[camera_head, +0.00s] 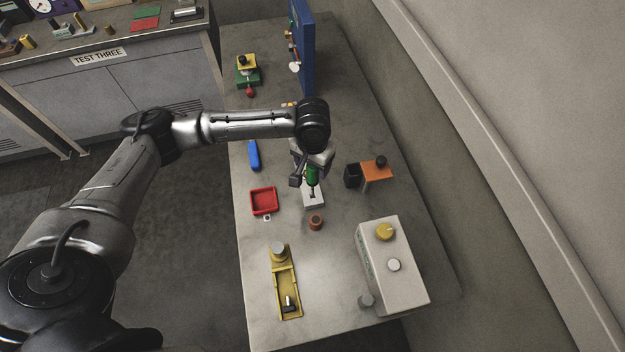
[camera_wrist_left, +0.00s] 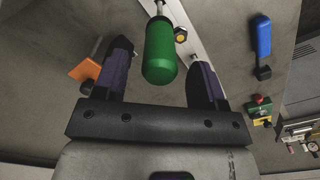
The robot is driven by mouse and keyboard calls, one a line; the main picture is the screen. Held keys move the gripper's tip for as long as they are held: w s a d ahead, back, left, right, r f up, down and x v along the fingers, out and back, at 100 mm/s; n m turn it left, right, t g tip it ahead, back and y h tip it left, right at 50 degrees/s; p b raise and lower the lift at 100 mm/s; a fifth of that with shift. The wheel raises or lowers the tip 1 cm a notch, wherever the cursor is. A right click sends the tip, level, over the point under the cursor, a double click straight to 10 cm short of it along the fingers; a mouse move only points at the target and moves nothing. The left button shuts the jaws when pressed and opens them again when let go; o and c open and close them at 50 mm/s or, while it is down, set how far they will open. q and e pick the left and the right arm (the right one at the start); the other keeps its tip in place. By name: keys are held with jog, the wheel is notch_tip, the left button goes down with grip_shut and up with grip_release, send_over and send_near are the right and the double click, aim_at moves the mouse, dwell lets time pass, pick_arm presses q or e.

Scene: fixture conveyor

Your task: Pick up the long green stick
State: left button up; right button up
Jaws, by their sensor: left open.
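The long green stick (camera_head: 313,175) stands under my left gripper in the head view, above a small white block (camera_head: 313,198). The wrist view shows its rounded green handle (camera_wrist_left: 160,54) with a thin metal shaft running from it. My left gripper (camera_head: 310,170) is open, and in the wrist view its two dark fingers (camera_wrist_left: 161,62) lie on either side of the green handle. A gap shows on both sides of the handle. The gripper hides the top of the stick in the head view. My right gripper is in neither view.
A red tray (camera_head: 264,213) and a blue object (camera_head: 254,155) lie left of the stick. An orange stand (camera_head: 376,170) and black cup (camera_head: 352,175) are right. A brown cup (camera_head: 316,223), yellow fixture (camera_head: 285,285) and white box (camera_head: 390,280) are nearer.

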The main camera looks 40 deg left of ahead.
aim_at(312, 184)
pick_arm(q)
jog(key=shift+f, duration=1.9)
grip_shut()
jog(key=shift+r, duration=0.1)
